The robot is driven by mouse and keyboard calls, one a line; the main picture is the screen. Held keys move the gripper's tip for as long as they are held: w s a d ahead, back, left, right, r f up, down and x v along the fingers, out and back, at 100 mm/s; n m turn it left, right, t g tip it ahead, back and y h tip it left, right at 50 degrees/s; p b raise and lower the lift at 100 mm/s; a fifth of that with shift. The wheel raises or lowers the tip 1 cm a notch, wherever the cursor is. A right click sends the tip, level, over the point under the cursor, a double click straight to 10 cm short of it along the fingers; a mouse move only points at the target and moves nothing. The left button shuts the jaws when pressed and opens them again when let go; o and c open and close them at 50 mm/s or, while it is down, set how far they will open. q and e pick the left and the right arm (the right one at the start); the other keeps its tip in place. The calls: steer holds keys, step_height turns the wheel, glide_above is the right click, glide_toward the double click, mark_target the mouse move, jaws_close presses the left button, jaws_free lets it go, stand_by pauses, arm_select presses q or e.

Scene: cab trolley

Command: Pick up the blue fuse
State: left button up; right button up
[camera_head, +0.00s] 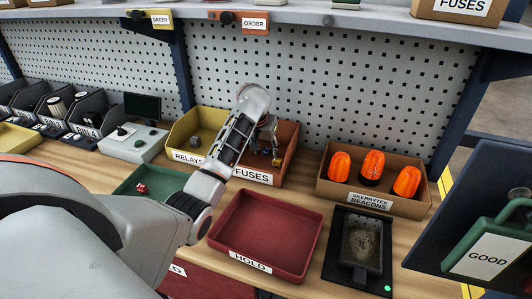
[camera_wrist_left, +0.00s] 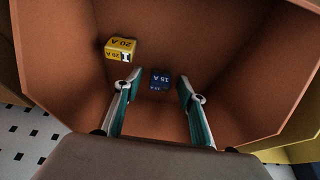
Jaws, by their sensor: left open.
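The blue fuse (camera_wrist_left: 160,79), marked 15 A, lies on the floor of the orange fuses bin (camera_wrist_left: 215,48) in the left wrist view. A yellow fuse (camera_wrist_left: 121,49), marked 20 A, lies in the same bin, up and to the left of it. My left gripper (camera_wrist_left: 158,87) is open and points down into the bin, its two fingers on either side of the blue fuse with gaps. In the head view my left gripper (camera_head: 268,138) is over the fuses bin (camera_head: 288,135), partly hidden by its own arm. My right gripper does not show.
The yellow relays bin (camera_head: 186,127) adjoins the fuses bin on the left. A box of orange beacons (camera_head: 395,203) stands to the right. A red hold tray (camera_head: 265,235) and a green tray (camera_head: 130,184) lie in front. A pegboard (camera_head: 340,80) rises behind.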

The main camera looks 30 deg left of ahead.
arm_select(q)
steer(key=c, duration=0.9)
